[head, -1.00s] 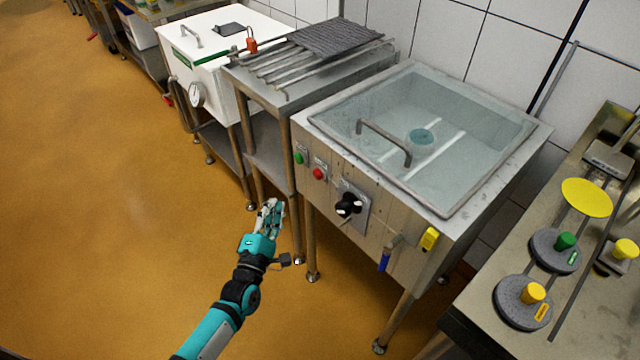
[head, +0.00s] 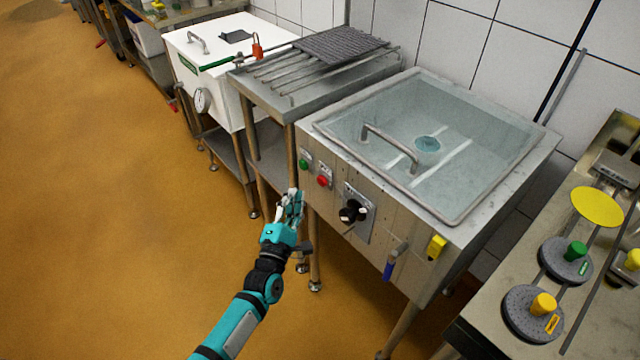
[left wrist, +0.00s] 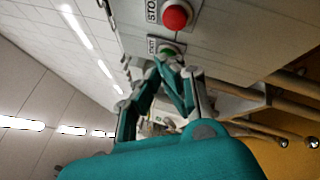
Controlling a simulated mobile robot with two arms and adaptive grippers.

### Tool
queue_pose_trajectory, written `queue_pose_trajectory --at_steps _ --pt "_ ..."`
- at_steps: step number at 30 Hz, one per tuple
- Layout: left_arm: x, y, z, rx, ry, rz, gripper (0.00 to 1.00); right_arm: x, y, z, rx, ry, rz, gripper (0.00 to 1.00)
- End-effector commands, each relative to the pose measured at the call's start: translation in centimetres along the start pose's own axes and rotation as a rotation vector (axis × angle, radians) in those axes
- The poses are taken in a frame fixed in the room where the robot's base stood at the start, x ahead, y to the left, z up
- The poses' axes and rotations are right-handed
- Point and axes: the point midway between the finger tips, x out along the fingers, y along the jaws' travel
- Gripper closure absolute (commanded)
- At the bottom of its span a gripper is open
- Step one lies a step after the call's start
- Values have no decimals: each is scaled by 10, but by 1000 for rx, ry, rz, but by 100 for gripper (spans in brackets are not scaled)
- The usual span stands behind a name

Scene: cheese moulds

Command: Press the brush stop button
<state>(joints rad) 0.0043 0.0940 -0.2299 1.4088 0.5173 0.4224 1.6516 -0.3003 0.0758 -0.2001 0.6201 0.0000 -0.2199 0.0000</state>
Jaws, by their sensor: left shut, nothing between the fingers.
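The red stop button (head: 323,181) is on the front panel of the steel brush tank (head: 375,200), right of a green button (head: 304,165). In the left wrist view the red button (left wrist: 175,16) sits at the top beside a "STOP" label (left wrist: 152,10); the green button (left wrist: 168,50) is lower, partly behind my fingertips. My left gripper (head: 291,203) is shut and empty, below and left of the red button in the head view, apart from it. In the left wrist view my left gripper (left wrist: 174,68) points toward the panel. My right gripper is out of view.
A black knob (head: 352,212) is right of the buttons. A yellow part (head: 436,247) and a blue-handled valve (head: 390,268) are lower on the tank. A steel rack table (head: 262,92) stands to the left. The orange floor (head: 110,220) at left is clear.

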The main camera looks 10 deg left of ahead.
Motion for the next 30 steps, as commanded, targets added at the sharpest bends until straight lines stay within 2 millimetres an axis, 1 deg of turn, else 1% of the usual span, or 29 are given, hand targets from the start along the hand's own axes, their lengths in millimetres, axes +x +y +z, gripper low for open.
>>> queue_pose_trajectory --at_steps 1,3,10,30 --pt "6 -4 3 -2 -1 2 100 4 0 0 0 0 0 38" --pt "13 -9 6 -1 0 1 100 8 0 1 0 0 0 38" --pt "26 -15 14 -1 0 0 100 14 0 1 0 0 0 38" --pt "29 -16 16 1 0 -1 100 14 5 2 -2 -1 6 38"
